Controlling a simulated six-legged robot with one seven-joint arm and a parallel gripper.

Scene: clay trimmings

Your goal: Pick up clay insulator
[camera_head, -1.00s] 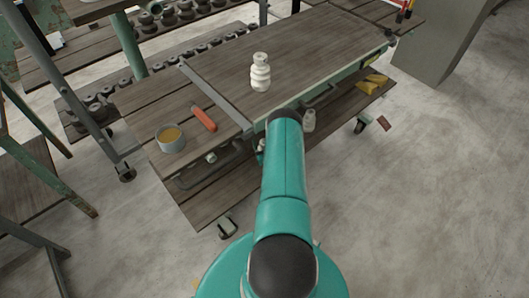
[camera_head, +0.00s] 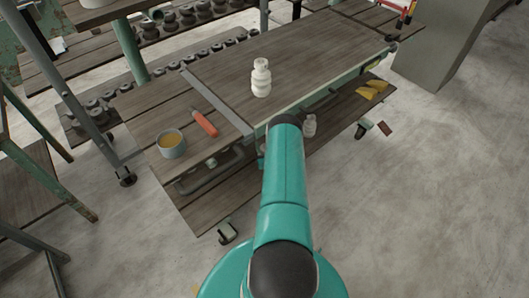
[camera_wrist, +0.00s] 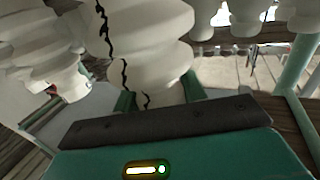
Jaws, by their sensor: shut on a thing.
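A pale, ribbed clay insulator (camera_wrist: 150,45) with a jagged black crack fills the middle of the wrist view. My gripper (camera_wrist: 158,95) has its green fingers on either side of the insulator's narrow lower part and is shut on it. My arm hides the gripper in the head view. A white ribbed insulator (camera_head: 261,78) stands upright on the wooden table there. A smaller pale one (camera_head: 309,125) shows lower down, beside my arm. I cannot tell which of these, if either, is the held one.
More pale insulators (camera_wrist: 40,45) are close by at the left of the wrist view, with others (camera_wrist: 240,15) at the upper right. The table (camera_head: 300,55) also bears an orange-handled tool (camera_head: 205,124) and a grey cup (camera_head: 172,147). Grey floor (camera_head: 430,200) is open at right.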

